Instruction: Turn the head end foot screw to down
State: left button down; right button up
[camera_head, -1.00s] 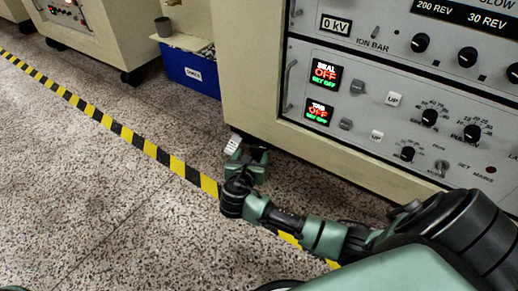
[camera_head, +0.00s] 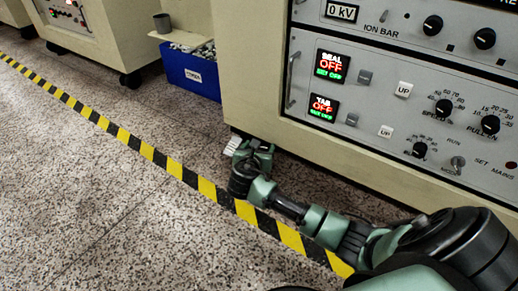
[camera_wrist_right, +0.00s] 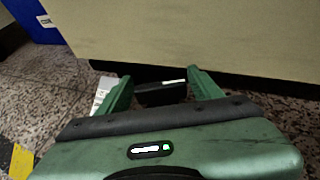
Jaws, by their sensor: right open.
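My right gripper (camera_head: 252,147) is low by the floor at the bottom left corner of the near cabinet (camera_head: 300,145). In the right wrist view its two green fingers (camera_wrist_right: 156,82) are apart and point at the cabinet's lower edge. A dark piece with a pale strip (camera_wrist_right: 160,93) shows between the fingers; it may be the foot screw, but I cannot tell, nor whether the fingers touch it. A white tag (camera_head: 232,146) shows just left of the gripper, and beside the left finger in the wrist view (camera_wrist_right: 103,95). My left gripper is out of view.
The cabinet's control panel (camera_head: 380,118) is above and right of the gripper. A blue bin (camera_head: 190,75) stands further back on the left. Yellow-black tape (camera_head: 130,140) crosses the speckled floor, which is clear to the left.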

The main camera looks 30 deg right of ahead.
jog(key=c, duration=1.1)
jog(key=m+g+p, duration=0.1)
jog(key=p, duration=0.1)
jog(key=h+p, duration=0.1)
jog(key=p, duration=0.2)
jog(key=shift+r+m+g+h+p, duration=0.3)
jog(key=shift+r+m+g+p, duration=0.05)
jog(key=shift+m+g, duration=0.05)
jog(key=shift+w+f+m+g+h+p, duration=0.1)
jog(key=shift+f+m+g+h+p, duration=0.25)
jog(key=shift+m+g, duration=0.4)
jog(key=shift+m+g+h, duration=0.45)
jog(key=shift+m+g, duration=0.2)
jog(key=shift+m, duration=0.1)
jog(key=o, duration=1.1)
